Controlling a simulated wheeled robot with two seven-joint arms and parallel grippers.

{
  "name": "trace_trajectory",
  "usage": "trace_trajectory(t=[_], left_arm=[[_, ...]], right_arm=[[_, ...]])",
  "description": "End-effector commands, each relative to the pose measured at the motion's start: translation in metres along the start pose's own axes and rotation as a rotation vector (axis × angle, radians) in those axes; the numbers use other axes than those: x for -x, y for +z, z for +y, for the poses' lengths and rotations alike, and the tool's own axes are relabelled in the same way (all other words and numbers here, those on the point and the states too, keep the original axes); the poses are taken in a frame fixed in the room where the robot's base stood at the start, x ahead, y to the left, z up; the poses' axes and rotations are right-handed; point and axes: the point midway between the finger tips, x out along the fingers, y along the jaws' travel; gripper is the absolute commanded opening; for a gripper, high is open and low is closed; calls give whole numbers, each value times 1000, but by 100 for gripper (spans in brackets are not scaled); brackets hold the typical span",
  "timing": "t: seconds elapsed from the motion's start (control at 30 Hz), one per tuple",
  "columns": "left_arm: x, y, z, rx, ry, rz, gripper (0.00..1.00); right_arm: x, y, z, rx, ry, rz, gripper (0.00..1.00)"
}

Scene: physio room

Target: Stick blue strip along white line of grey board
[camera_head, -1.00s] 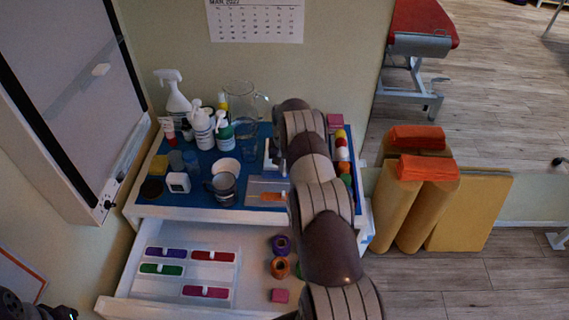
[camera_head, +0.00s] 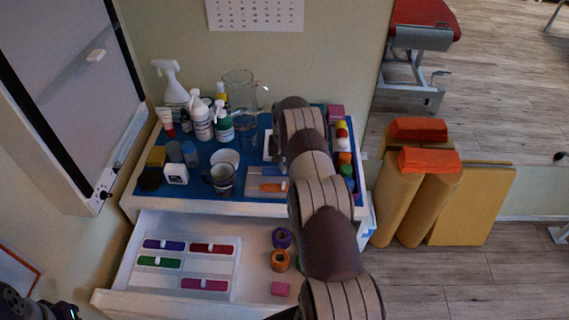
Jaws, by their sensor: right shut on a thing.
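The grey board (camera_head: 253,190) lies flat on the blue top of the white cart, near its front edge. An orange strip (camera_head: 272,187) lies on it. The blue strip (camera_head: 273,171) shows as a short blue piece over the board's back part, its right end hidden behind my right arm. I cannot tell whether it touches the board, and the white line is not clear. My right gripper (camera_head: 286,171) is mostly hidden behind its own arm, shut on the blue strip. My left gripper is not in view; only a dark part of mine shows at the lower left.
A grey mug (camera_head: 222,179), a glass jug (camera_head: 240,92) and several bottles stand left of and behind the board. Coloured rolls (camera_head: 343,150) line the cart's right side. The open drawer (camera_head: 252,270) below holds coloured strips and rolls.

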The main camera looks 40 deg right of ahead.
Motion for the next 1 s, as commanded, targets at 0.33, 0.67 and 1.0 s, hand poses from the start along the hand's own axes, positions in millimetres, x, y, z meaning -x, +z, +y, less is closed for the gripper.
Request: trace_trajectory(t=[0.33,0.67,1.0], left_arm=[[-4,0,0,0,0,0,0],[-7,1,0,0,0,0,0],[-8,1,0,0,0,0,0]], right_arm=[[0,0,0,0,0,-1,0],[-1,1,0,0,0,0,0],[0,1,0,0,0,0,0]])
